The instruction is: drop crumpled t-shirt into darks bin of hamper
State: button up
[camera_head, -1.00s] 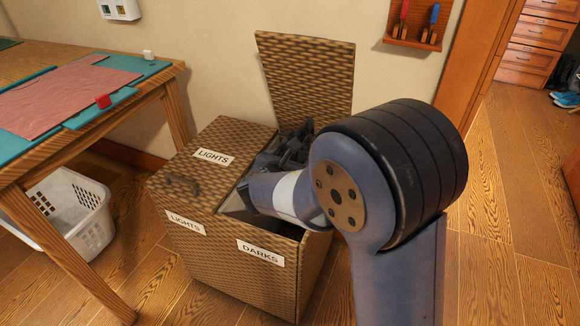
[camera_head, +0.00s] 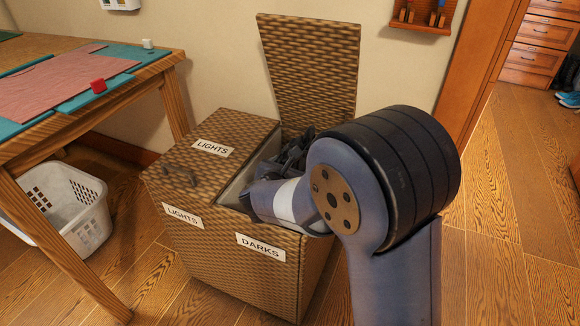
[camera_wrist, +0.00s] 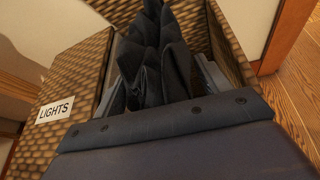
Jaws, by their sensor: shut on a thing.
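The wicker hamper (camera_head: 215,255) has a "DARKS" label on its front right, and the lid (camera_head: 308,75) over that side stands raised. The side labelled "LIGHTS" has its lid (camera_head: 205,155) closed. My gripper (camera_head: 288,158) is at the open darks compartment, partly hidden by my arm. It is shut on the crumpled t-shirt, dark folded cloth (camera_wrist: 155,65) seen in the wrist view within the darks opening. The fingertips and the compartment's bottom are hidden.
A wall rack (camera_head: 422,18) hangs at upper right.

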aim_at(287, 161)
jog(key=o, duration=1.1)
jog(key=shift+s, duration=0.1)
jog(key=p+v, duration=0.3)
jog(key=v, duration=0.7)
jog(key=shift+s+r, duration=0.15)
jog(key=shift+s, duration=0.15)
jog(key=b+x, duration=0.3)
jog(key=x, duration=0.7)
jog(key=shift+w+f, duration=0.3)
notch_tip(287, 161, up, 4)
jog(key=p, duration=0.2)
jog(key=shift+w+f+p, duration=0.1)
jog(key=shift+f+p, duration=0.15)
jog(key=shift+p, duration=0.1)
jog(key=shift+r+p, duration=0.6)
jog(key=shift+r, duration=0.15)
